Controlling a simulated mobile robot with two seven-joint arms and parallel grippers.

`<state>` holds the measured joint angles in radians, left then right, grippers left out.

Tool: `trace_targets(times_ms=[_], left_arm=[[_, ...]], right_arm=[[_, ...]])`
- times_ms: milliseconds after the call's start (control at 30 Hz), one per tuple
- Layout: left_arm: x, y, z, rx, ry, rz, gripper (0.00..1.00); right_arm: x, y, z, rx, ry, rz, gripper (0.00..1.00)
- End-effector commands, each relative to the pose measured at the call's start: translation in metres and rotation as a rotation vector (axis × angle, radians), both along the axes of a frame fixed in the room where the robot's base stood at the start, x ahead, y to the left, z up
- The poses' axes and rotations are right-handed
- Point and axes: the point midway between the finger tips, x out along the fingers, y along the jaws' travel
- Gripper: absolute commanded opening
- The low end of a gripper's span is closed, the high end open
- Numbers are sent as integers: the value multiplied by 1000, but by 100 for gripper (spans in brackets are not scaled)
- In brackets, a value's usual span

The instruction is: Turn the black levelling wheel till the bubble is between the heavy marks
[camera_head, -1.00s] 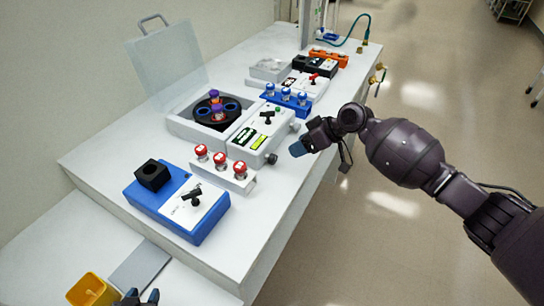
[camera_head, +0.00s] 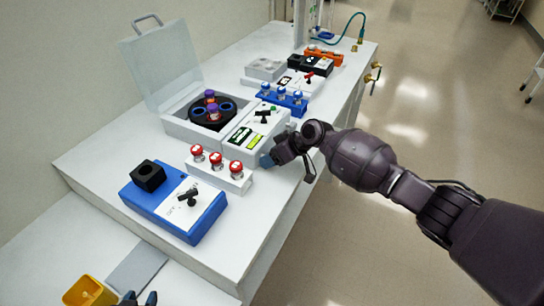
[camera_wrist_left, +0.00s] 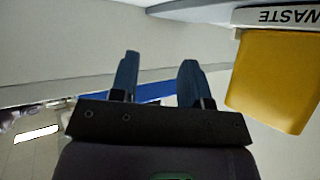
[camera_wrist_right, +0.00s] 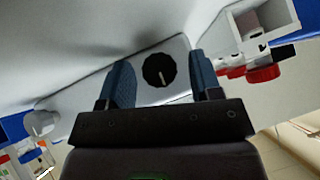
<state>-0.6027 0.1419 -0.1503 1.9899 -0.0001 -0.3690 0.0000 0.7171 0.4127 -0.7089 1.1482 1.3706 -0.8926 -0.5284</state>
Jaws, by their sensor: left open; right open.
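The black levelling wheel (camera_wrist_right: 158,70), a round knob with a white pointer line, sits on the pale side face of the white centrifuge unit (camera_head: 237,142). In the head view my right gripper hides it. My right gripper (camera_wrist_right: 160,64) is open, its blue fingertips on either side of the wheel in the picture; I cannot tell whether they touch it. In the head view the right gripper (camera_head: 268,160) is at the unit's front right side. A yellow-green level window (camera_head: 257,144) shows on the unit's top; its bubble and marks are too small to read. My left gripper (camera_wrist_left: 158,75) is open and empty.
A rack of red-capped vials (camera_head: 217,166) stands close to the right gripper, with a blue device (camera_head: 170,215) in front. A grey knob (camera_wrist_right: 40,122) is on the same side face. A yellow waste bin (camera_wrist_left: 275,80) is beside the left gripper.

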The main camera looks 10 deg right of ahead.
Motion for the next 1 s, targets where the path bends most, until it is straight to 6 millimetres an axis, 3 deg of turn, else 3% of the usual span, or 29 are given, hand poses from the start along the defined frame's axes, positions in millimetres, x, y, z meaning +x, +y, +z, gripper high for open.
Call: trace_targets(times_ms=[67, 367, 667, 1000], left_arm=[[-1, 0, 0, 0, 1, 0, 43], [-1, 0, 0, 0, 1, 0, 43], [0, 0, 3, 0, -1, 1, 43], [3, 0, 19, 1, -9, -1, 43]], right_arm=[[0, 0, 0, 0, 0, 0, 55], [0, 0, 0, 0, 0, 0, 10], [-1, 0, 1, -23, -34, 0, 9], [-3, 1, 3, -145, -217, 2, 9]])
